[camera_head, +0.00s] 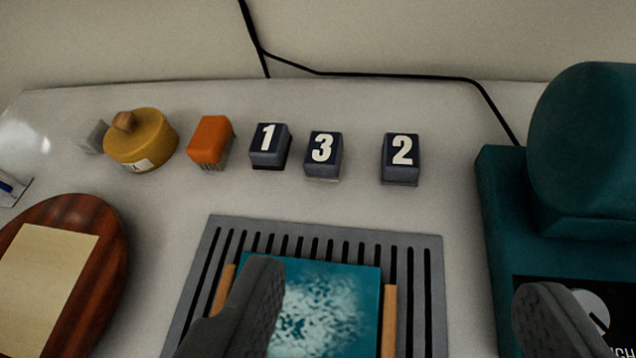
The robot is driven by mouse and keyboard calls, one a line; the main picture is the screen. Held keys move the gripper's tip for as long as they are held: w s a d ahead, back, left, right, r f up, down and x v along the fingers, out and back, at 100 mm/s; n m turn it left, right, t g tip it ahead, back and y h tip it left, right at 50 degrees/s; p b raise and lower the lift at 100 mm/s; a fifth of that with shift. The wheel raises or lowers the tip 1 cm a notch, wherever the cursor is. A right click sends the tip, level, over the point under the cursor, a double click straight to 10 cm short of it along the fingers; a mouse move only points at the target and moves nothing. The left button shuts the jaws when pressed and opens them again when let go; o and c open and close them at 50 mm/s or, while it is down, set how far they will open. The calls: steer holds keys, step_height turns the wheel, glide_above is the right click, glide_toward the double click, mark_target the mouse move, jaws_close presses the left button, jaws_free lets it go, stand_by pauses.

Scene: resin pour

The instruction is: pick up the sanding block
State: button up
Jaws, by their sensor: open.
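My gripper (402,280) is open and empty, its two dark fingers wide apart at the bottom of the view. No block is plainly marked as the sanding block. An orange block (210,138) with a ribbed or bristly lower side stands at the back of the table, left of centre. To its right stand three small dark blocks with white numbers: 1 (269,147), 3 (323,156) and 2 (401,159). A small grey piece (94,136) is partly hidden behind a yellow round container (141,141). All these stand beyond my fingers, apart from them.
A slotted grey rack (424,250) holds a teal-and-white panel (335,300) on wooden strips, partly behind the left finger. A teal machine (580,150) stands tall at right. A round wooden board (105,240) with a pale sheet (45,280) lies left. A black cable (400,75) runs along the wall.

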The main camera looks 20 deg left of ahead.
steer(key=w+a+f+g, duration=0.2)
steer(key=w+f+g, duration=0.1)
steer(key=w, duration=0.3)
steer(key=w+a+f+g, duration=0.1)
steer(key=w+f+g, duration=0.15)
steer(key=w, duration=0.45)
steer(key=g, duration=0.6)
glide_above(323, 147)
steer(key=shift+h, duration=0.3)
steer(key=f, duration=0.6)
steer(key=shift+s+d+f, duration=0.1)
steer(key=shift+d, duration=0.2)
steer(key=shift+a+f, duration=0.15)
steer(key=shift+f, duration=1.8)
steer(key=shift+a+f, duration=0.15)
steer(key=shift+f, duration=1.75)
steer(key=c, duration=1.1)
